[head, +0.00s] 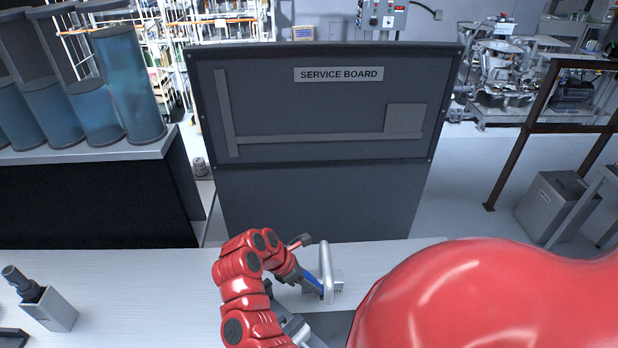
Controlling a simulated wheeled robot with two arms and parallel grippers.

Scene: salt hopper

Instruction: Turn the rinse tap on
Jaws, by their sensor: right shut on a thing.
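The rinse tap (326,262) appears as a pale upright spout on a small grey base, on the light worktop at the bottom centre. The wrist and the spout hide the exact contact. I see no water. My left gripper is not in view.
A dark service board (310,120) stands behind the worktop (140,290). A grey block with a black knob (48,305) stands at the far left of the worktop. Blue cylinders (128,85) stand on a bench at the left. My red arm covers the bottom right.

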